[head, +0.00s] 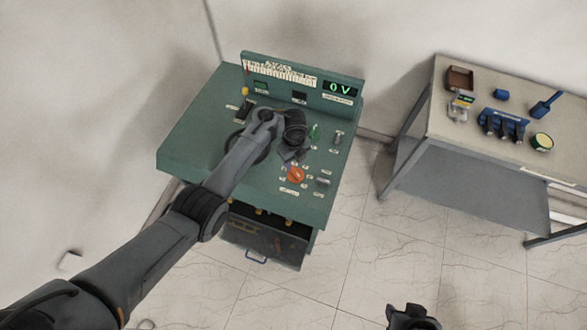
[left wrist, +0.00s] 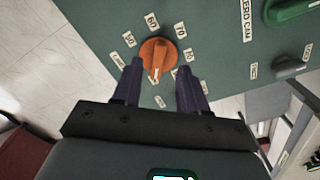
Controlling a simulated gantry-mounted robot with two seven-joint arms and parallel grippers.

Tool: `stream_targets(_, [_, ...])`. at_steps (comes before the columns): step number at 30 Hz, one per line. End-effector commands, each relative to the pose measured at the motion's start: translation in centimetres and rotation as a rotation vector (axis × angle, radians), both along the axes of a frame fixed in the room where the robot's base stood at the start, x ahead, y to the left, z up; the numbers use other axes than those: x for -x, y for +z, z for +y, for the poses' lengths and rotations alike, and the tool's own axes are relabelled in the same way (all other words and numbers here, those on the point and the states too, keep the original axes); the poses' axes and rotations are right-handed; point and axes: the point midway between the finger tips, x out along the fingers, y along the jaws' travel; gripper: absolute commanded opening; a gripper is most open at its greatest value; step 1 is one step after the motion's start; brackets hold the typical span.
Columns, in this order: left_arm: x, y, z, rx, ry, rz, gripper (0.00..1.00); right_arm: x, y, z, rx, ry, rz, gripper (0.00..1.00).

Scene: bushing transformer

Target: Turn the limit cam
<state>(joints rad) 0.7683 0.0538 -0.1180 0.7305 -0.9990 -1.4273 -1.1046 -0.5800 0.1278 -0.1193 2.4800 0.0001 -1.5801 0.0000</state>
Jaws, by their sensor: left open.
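The orange knob (head: 295,175), which I take for the limit cam, sits on the sloping green panel near its lower right. In the left wrist view the orange knob (left wrist: 158,58) has a raised grip bar and number tags around it. A pale mark on the bar points towards the bottom of that picture. My left gripper (head: 290,156) hangs over the panel close to the knob. In the left wrist view its two fingers (left wrist: 159,70) are apart, one on each side of the knob; I cannot tell whether they touch it. My right gripper (head: 412,318) shows only partly at the bottom edge.
The green console (head: 190,150) has a display reading 0 V (head: 340,89). A green knob (head: 314,132) and grey knobs (head: 323,182) stand close to the orange one. An open drawer (head: 265,240) juts out below. A side table (head: 440,120) with parts stands right, with clear floor between.

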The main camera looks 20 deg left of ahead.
Motion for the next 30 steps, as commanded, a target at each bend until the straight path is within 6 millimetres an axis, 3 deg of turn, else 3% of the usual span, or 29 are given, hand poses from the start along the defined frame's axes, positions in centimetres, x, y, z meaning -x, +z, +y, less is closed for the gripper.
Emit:
stream_targets(3, [0.1, -2.2, 0.1, -0.002, 0.001, 0.003, 0.43, 0.0, -0.9, 0.0, -0.003, -0.001, -0.001, 0.43])
stream_targets(9, [0.0, -4.3, 0.0, 0.000, 0.002, 0.001, 0.43, 0.0, -1.5, 0.2, -0.008, -0.005, 0.000, 0.43])
stream_targets(23, [0.0, -5.2, 0.1, -0.001, 0.003, -0.001, 0.43, 0.0, -1.6, 0.3, -0.012, -0.007, 0.000, 0.43])
stream_targets(30, [0.0, -5.2, 0.0, 0.000, 0.003, 0.000, 0.09, 0.0, -1.6, 0.2, -0.009, -0.004, -0.001, 0.43])
